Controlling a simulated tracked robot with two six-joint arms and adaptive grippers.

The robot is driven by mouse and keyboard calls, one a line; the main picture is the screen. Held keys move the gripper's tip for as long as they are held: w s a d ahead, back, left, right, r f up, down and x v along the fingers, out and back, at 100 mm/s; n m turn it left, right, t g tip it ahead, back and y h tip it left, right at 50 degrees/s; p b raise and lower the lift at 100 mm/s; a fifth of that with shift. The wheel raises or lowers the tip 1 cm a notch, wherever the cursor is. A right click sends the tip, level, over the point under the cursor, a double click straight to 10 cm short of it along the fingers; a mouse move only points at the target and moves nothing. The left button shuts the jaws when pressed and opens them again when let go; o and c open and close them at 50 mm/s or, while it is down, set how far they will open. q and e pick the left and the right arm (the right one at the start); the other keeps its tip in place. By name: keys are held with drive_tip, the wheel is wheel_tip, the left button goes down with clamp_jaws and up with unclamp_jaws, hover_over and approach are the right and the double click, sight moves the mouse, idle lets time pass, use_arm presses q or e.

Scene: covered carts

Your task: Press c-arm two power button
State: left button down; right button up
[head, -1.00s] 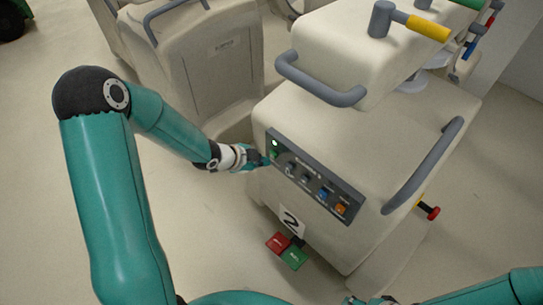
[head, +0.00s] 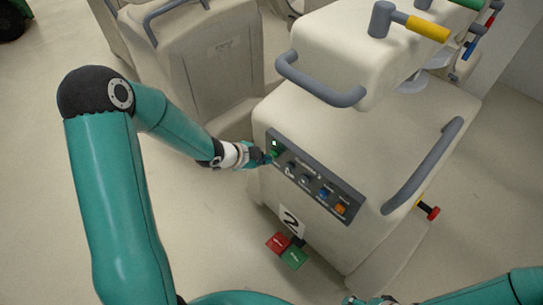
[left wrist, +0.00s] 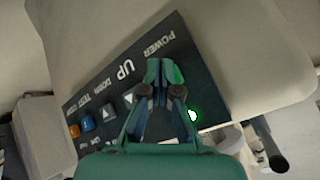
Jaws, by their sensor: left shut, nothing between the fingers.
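The C-arm cart marked 2 (head: 291,221) has a dark control panel (head: 313,190) with a row of coloured buttons. The green power button (head: 273,153) sits just below the lamp. My left gripper (head: 268,159) is shut and empty, its tips at the power button. In the left wrist view the fingertips (left wrist: 164,72) lie below the POWER lettering and partly hide the button; contact is hard to tell. My right gripper is barely visible at the bottom edge.
A grey handle (head: 318,82) and a yellow-gripped lever (head: 410,22) are above the panel. Red and green pedals (head: 293,257) lie on the floor below. A red knob (head: 433,212) sticks out at right. Another covered cart (head: 215,70) stands behind my left arm.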

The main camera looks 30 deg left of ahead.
use_arm(q)
drive_tip(key=shift+w, duration=0.25)
idle(0.3)
drive_tip(key=shift+s, duration=0.1)
drive_tip(key=shift+s+a, duration=0.1)
drive_tip(key=shift+s, duration=0.5)
drive_tip(key=s, duration=0.2)
drive_tip(key=s+a, duration=0.1)
drive_tip(key=s, duration=0.2)
drive_tip(key=shift+s+a+b, duration=0.35)
drive_tip(key=shift+b, duration=0.05)
idle(0.4)
